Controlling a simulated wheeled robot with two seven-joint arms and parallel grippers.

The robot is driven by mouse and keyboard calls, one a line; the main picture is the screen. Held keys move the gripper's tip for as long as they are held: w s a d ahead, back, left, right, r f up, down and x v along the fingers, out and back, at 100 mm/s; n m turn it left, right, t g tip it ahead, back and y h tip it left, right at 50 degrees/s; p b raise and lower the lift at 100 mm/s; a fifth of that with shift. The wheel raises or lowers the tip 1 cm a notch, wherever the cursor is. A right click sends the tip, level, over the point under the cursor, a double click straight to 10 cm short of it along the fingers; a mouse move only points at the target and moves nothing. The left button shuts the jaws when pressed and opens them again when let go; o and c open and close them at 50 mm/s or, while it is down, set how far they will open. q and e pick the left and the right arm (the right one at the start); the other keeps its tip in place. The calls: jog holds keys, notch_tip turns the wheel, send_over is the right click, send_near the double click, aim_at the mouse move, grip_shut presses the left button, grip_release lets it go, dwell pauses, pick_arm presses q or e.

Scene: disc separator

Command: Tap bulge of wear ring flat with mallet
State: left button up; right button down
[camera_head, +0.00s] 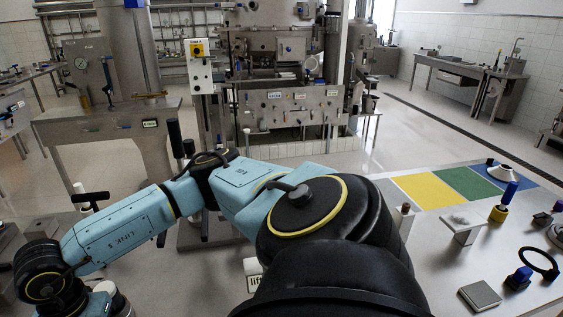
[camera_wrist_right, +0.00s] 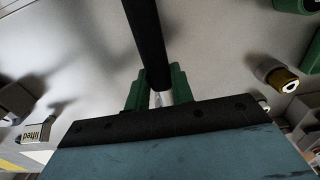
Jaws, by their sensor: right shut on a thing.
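In the right wrist view my right gripper (camera_wrist_right: 157,92) has its green fingers closed around a long black bar (camera_wrist_right: 147,40), which looks like the mallet's handle. The bar runs up out of the picture, and no mallet head shows. In the head view a thin black ring (camera_head: 540,262) stands at the right of the bench beside a small blue-topped part. I cannot tell whether it is the wear ring, and no bulge can be made out. Neither gripper shows in the head view, where a large blue arm of mine crosses the middle.
The grey bench (camera_head: 440,275) holds a yellow mat (camera_head: 429,191), a green mat (camera_head: 468,182), a pale cone-shaped disc (camera_head: 503,172), a small raised stand (camera_head: 462,229), a blue-handled tool (camera_head: 509,195) and a flat grey block (camera_head: 480,296).

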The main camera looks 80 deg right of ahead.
jog(key=shift+r, duration=0.2)
jog(key=shift+r+p, duration=1.25)
jog(key=shift+r, duration=1.15)
